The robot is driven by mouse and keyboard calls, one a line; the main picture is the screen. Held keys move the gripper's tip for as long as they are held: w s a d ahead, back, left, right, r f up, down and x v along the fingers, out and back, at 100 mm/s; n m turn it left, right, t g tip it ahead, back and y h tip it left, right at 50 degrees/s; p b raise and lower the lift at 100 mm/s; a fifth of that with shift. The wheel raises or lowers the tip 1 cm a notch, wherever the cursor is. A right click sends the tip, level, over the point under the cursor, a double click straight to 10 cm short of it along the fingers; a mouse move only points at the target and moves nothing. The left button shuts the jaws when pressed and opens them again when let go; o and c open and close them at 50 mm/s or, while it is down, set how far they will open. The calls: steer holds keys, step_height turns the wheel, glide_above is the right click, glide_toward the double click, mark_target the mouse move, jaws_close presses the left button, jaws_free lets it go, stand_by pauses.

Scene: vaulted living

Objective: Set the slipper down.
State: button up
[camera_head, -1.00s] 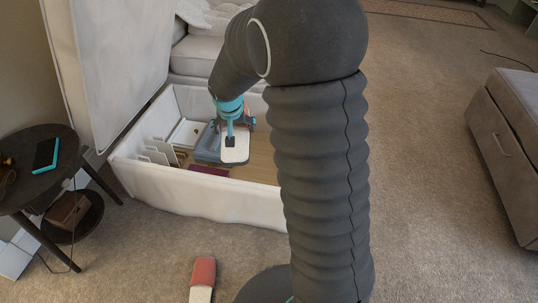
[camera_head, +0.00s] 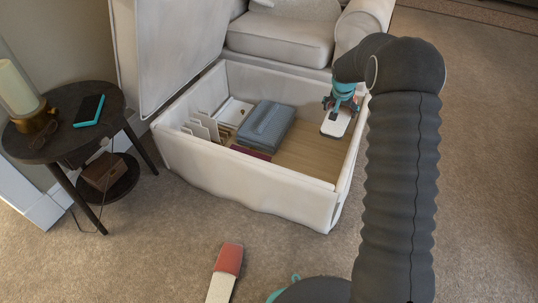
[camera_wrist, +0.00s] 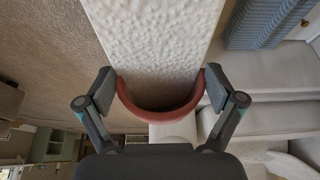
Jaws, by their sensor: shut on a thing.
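My gripper (camera_head: 340,102) is shut on a slipper (camera_head: 337,123) with a pale sole, in the head view at the right end of the open white storage box (camera_head: 245,197). The slipper hangs in front of the box's right wall in the picture; its height above the box floor is hard to tell. In the wrist view, the fingers of my gripper (camera_wrist: 160,88) press on both sides of the slipper's reddish rim (camera_wrist: 160,113), and its white bumpy sole (camera_wrist: 155,40) runs away from me. A second slipper, red and white (camera_head: 228,262), lies on the carpet in front.
A dark round side table (camera_head: 60,140) stands left. The box's right floor (camera_head: 305,150) is bare.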

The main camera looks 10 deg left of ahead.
steer(key=b, duration=0.2)
glide_above(325, 164)
steer(key=s, duration=0.2)
step_height(325, 164, down, 6)
steer(key=f+b, duration=0.1)
steer(key=f, duration=0.8)
steer(key=f+b, duration=0.1)
steer(key=f, duration=0.8)
steer(key=f+b, duration=0.1)
steer(key=f, duration=0.9)
steer(key=shift+w+a, duration=0.2)
steer(key=shift+w, duration=0.05)
steer(key=o, duration=1)
steer(key=shift+f, duration=0.1)
steer(key=p+v, duration=0.1)
steer(key=v, duration=1.1)
